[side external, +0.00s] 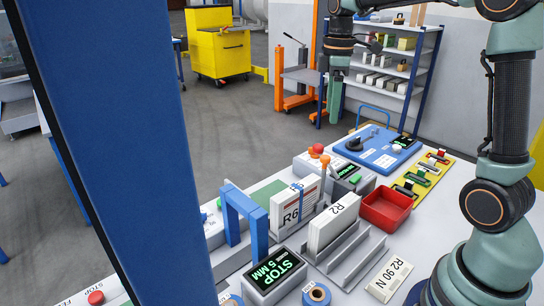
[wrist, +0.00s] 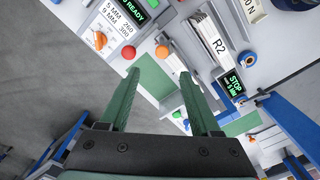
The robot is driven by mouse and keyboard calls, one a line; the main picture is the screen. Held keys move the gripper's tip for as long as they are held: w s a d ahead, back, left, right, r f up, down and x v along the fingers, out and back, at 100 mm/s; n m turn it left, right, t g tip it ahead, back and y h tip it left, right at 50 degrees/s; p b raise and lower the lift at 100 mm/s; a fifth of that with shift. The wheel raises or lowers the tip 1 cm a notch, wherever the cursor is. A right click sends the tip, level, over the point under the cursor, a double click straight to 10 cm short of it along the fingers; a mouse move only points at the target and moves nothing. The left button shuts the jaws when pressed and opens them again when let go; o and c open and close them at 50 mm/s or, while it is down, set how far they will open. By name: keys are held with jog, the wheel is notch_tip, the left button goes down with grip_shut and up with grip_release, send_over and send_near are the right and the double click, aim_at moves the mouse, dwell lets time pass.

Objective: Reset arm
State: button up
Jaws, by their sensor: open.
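My arm (side external: 510,105) rises at the right and reaches left across the top of the side view. My gripper (side external: 335,100) hangs with its fingers pointing down, high above the back of the bench and clear of everything on it. In the wrist view my gripper (wrist: 160,75) shows two green fingers spread apart, with nothing between them. A white R6 bundle (side external: 291,214) stands upright beside a blue arch (side external: 258,222). A white R2 bundle (side external: 325,228) stands upright in a grey rack; it also shows in the wrist view (wrist: 212,48).
A red tray (side external: 387,207), a yellow tool board (side external: 420,186) and a blue panel (side external: 378,148) fill the bench's right side. A STOP display (side external: 273,274) and a block marked R2 90 N (side external: 390,278) are in front. A shelf (side external: 395,70) stands behind; open floor lies left.

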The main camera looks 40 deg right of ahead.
dwell(0.3)
jog(key=s+a+f+m+t, duration=0.1)
jog(key=s+a+m+t, duration=0.4)
jog(key=s+a+m, duration=0.4)
jog(key=shift+s+a+f+t, duration=0.35)
jog(key=shift+s+a, duration=0.5)
jog(key=shift+s, duration=0.4)
dwell(0.4)
